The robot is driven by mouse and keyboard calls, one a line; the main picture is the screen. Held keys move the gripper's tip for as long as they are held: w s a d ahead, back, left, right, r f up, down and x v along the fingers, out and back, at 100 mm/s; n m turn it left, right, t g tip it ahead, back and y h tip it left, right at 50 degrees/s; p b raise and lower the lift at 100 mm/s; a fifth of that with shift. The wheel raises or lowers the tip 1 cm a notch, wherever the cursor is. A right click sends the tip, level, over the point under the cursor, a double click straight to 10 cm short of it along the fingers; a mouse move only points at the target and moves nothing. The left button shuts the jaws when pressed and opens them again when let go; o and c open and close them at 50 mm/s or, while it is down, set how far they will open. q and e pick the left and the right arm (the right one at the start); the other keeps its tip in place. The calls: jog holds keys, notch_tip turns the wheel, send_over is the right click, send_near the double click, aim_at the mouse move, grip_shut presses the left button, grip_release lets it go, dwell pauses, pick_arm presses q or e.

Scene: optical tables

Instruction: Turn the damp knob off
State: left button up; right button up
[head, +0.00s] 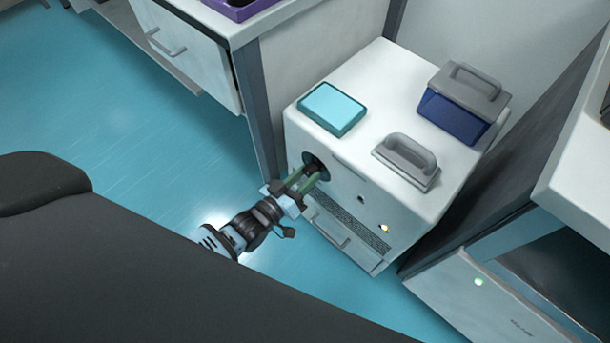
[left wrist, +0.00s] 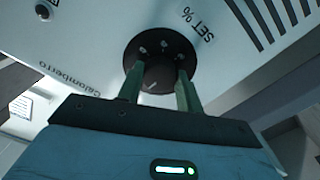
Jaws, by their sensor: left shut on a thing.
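The damp knob is a dark round knob (left wrist: 160,72) on a black dial plate (left wrist: 160,50) with light marks, on the front of a white cabinet unit. The label "SET %" is beside it in the left wrist view. My left gripper (left wrist: 158,82) has its two green fingers on either side of the knob, shut on it. In the head view the left gripper (head: 309,180) reaches the dark dial (head: 316,165) at the upper left of the unit's front, and the fingers partly hide the knob. The knob's exact setting cannot be told. My right gripper is not in view.
The white unit (head: 350,85) carries a teal box (head: 332,108), a grey-handled plate (head: 407,160) and a blue case with a grey lid (head: 458,112). Its front has a small lit lamp (head: 384,229), a grille and a handle. Cabinets flank it; blue floor lies left.

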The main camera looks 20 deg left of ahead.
pick_arm(q)
jog(key=shift+n, duration=0.7)
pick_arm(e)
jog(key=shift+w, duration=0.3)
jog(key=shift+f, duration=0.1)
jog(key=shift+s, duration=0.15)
pick_arm(q)
jog(key=o, duration=1)
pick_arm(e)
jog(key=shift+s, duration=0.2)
pick_arm(q)
jog(key=p+v, duration=0.1)
jog(key=v, duration=0.6)
jog(key=shift+s+a, duration=0.15)
jog(key=shift+s, duration=0.2)
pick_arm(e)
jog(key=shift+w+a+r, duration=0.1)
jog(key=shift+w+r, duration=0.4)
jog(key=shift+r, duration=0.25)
